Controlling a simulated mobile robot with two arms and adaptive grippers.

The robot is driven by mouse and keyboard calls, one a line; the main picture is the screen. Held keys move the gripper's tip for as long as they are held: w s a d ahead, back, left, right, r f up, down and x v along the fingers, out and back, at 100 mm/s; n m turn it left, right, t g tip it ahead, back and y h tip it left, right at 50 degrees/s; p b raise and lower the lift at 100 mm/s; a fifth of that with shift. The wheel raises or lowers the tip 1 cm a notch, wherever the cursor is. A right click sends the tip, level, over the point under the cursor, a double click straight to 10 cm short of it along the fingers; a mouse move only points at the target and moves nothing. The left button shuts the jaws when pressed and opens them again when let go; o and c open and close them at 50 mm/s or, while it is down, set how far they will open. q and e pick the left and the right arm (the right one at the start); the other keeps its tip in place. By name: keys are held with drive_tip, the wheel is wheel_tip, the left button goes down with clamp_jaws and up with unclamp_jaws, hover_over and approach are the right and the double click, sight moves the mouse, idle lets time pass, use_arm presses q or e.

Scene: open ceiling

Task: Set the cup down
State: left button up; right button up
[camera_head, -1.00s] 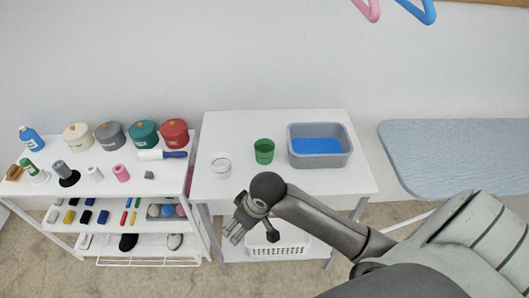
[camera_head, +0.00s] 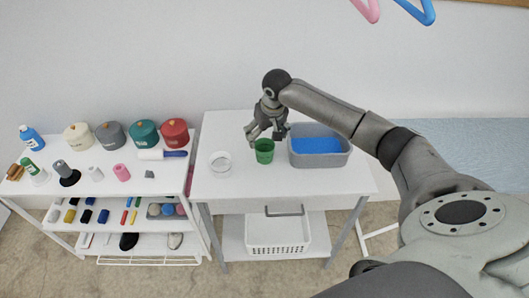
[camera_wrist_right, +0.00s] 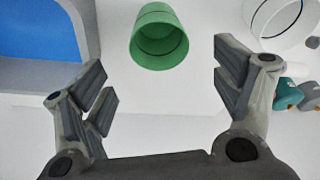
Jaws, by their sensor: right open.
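The right gripper is open and holds nothing. My left gripper is in neither view.
The clear container (camera_head: 220,164) stands left of the cup. The grey tub (camera_head: 320,160) with a blue inside is close on the right. A shelf unit (camera_head: 110,200) with pots and small items stands at the left. A white basket (camera_head: 277,234) sits below the table.

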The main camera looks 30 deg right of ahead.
sight(264, 146)
drive_tip(key=shift+p+x, duration=0.65)
drive_tip(key=shift+x, duration=2.95)
drive_tip(key=shift+s, duration=0.25)
drive_tip(key=c, duration=1)
